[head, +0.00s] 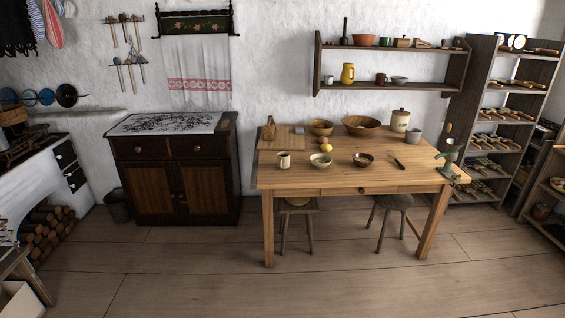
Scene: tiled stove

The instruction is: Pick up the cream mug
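A small cream mug (284,160) stands upright near the front left of the wooden table (340,179). It has a darker rim, and its handle is hard to make out at this size. A cream bowl (320,160) is to its right, and a cutting board (281,138) lies behind it. Neither of my grippers is in the head view, and nothing touches the mug.
The table also holds a brown bowl (363,159), a yellow fruit (326,148), wooden bowls (361,125), a lidded jar (400,120) and a grey mug (414,136). Stools (297,206) stand under the table. The floor (200,270) in front is clear.

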